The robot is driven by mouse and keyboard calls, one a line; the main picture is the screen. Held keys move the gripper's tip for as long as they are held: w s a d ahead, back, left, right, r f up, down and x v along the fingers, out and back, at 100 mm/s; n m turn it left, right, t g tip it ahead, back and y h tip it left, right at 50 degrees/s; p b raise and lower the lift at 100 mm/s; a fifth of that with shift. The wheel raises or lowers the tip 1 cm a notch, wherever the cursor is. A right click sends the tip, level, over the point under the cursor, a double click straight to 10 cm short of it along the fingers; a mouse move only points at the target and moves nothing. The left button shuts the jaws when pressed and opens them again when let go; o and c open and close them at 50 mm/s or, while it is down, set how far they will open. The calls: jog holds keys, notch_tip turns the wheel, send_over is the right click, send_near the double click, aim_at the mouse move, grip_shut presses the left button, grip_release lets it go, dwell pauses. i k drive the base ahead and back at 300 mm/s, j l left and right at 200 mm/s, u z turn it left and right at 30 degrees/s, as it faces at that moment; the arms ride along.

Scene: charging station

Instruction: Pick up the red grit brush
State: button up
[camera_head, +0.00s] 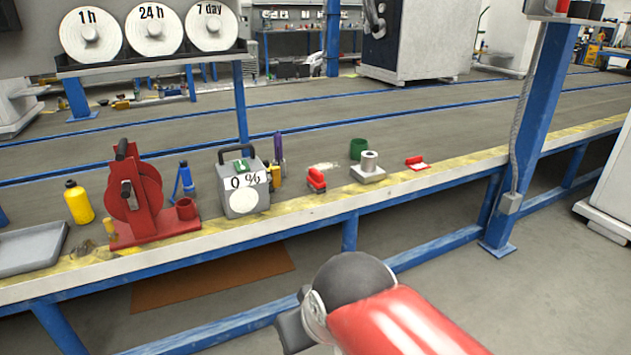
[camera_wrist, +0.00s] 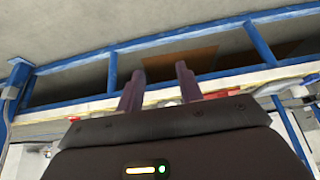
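Two small red things on the bench could be the red grit brush. One is an upright red block (camera_head: 316,180) near the bench's front edge, beside a pale patch of grit. The other is a flat red-and-white piece (camera_head: 416,163) further right. I cannot tell for sure which is the brush. My gripper (camera_wrist: 157,75) shows in the wrist view with its two fingers apart and nothing between them. The bench edge lies beyond the fingers, with blurred red patches near it. In the head view my arm is in front of the bench, and the fingers are not clearly visible.
The blue-framed bench (camera_head: 262,225) holds a red reel stand (camera_head: 135,195), a grey weight box (camera_head: 243,185), a yellow bottle (camera_head: 78,202), a grey tray (camera_head: 30,248), a grey block with a cylinder (camera_head: 368,168) and a green cup (camera_head: 358,148). A blue post (camera_head: 530,130) stands right.

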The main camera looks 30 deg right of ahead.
aim_at(316, 183)
jog(key=i+l+u, duration=0.2)
jog(key=i+l, duration=0.2)
jog(key=l, duration=0.25)
jog(key=i+l+u, duration=0.1)
jog(key=l, duration=0.25)
jog(key=i+l+u, duration=0.25)
jog(key=l, duration=0.5)
jog(key=i, duration=0.1)
